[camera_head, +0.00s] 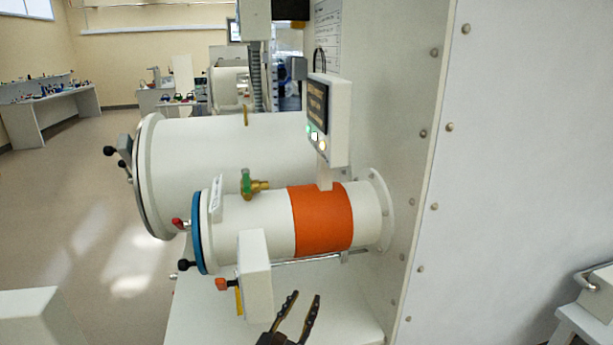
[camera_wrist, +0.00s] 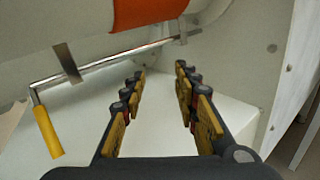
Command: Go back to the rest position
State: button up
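My gripper (camera_head: 305,308) is open and empty, low in front of the small white antechamber cylinder (camera_head: 265,225) with its orange band (camera_head: 322,218). In the wrist view my gripper (camera_wrist: 160,82) shows its two fingers spread apart over a white shelf (camera_wrist: 85,108), with nothing between them. The underside of the orange band (camera_wrist: 150,10) and a metal rod (camera_wrist: 105,62) with a yellow handle (camera_wrist: 47,131) lie beyond and to the left of the fingers. The fingers look clear of the rod.
A larger white cylinder (camera_head: 215,150) stands behind the small one. A control panel (camera_head: 329,115) stands above. The glovebox wall (camera_head: 408,170) rises at the right. Open floor (camera_head: 110,240) lies at the left.

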jog(key=s+d+r+m+g+h, duration=0.1)
jog(key=s+d+m+g, duration=0.15)
jog(key=d, duration=0.35)
jog(key=s+d+r+m+g+h+p, duration=0.1)
jog(key=d+r+m+g+h, duration=0.1)
jog(key=d+m, duration=0.3)
jog(key=s+d+r+m+g+h, duration=0.1)
jog(key=s+d+m+g, duration=0.15)
jog(key=d, duration=0.45)
jog(key=s+d+m+g+y+p, duration=0.1)
jog(key=s+d+m+g+y, duration=0.1)
jog(key=s+d+m+g, duration=0.55)
jog(key=s+a+r+m+t+y+p, duration=0.1)
jog(key=s+a+r+m+y, duration=0.1)
jog(key=s+m+y, duration=0.2)
jog(key=s+a+r+m+t+y+p, duration=0.1)
jog(key=s+a+r+m+t+y, duration=0.1)
jog(key=s+m, duration=0.6)
jog(key=shift+s+a+r+m+y, duration=0.25)
jog(key=shift+a+r+m+y, duration=0.2)
jog(key=shift+r+y, duration=0.5)
jog(key=shift+f, duration=0.15)
